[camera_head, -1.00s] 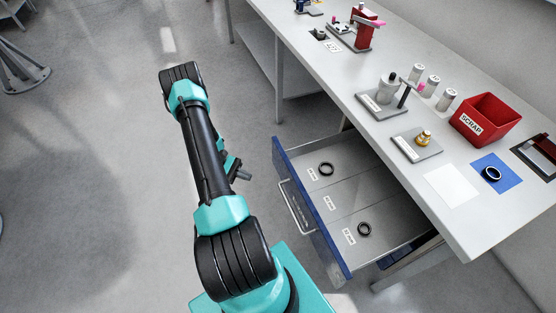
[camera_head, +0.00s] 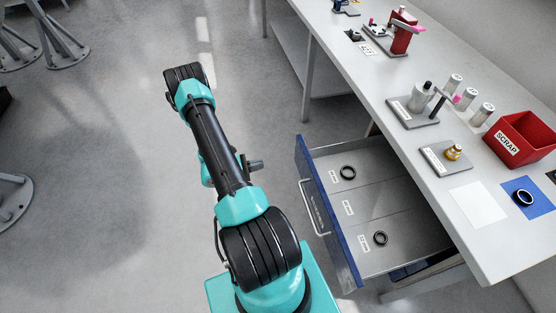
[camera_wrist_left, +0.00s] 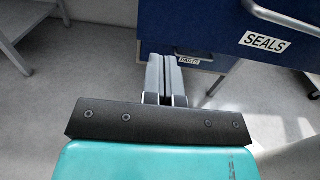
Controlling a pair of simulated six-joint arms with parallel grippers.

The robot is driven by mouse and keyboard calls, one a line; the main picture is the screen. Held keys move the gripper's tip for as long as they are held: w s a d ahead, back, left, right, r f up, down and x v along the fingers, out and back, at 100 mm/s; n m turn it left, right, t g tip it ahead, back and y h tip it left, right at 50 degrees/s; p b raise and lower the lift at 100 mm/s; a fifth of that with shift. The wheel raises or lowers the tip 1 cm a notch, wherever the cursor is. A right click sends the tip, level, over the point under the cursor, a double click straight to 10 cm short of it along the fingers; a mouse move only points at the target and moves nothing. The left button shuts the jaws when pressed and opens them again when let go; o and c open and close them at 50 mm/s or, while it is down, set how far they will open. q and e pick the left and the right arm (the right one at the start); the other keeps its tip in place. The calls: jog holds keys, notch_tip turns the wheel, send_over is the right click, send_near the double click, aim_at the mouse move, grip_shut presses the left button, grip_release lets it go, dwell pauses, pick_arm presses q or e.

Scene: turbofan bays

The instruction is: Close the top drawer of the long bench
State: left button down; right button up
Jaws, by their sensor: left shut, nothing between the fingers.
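The top drawer (camera_head: 312,215) of the long bench (camera_head: 478,232) is pulled out, its blue front facing left with a silver handle. Two dark rings (camera_head: 347,172) lie inside in labelled compartments. In the left wrist view the blue front (camera_wrist_left: 200,30) shows a SEALS label and the handle (camera_wrist_left: 285,18); a lower blue front with a PARTS label shows beneath. My left gripper (camera_head: 256,164) is shut and empty, left of the drawer front in the head view. In the wrist view its fingers (camera_wrist_left: 165,75) point toward the blue front; whether they touch it I cannot tell. My right gripper is not in view.
On the bench stand a red SCRAP bin (camera_head: 522,138), a blue mat (camera_head: 527,198) with a ring, a white sheet (camera_head: 479,204), metal canisters (camera_head: 453,83) and small fixtures. The floor (camera_head: 110,150) left of the drawer is clear around my arm.

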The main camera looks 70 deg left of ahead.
aim_at(298, 156)
pick_arm(q)
jog(key=w, duration=0.4)
jog(key=w+d, duration=0.1)
jog(key=w, duration=0.4)
jog(key=w+d, duration=0.1)
jog(key=w, duration=0.3)
jog(key=shift+w, duration=0.3)
jog(key=shift+w, duration=0.1)
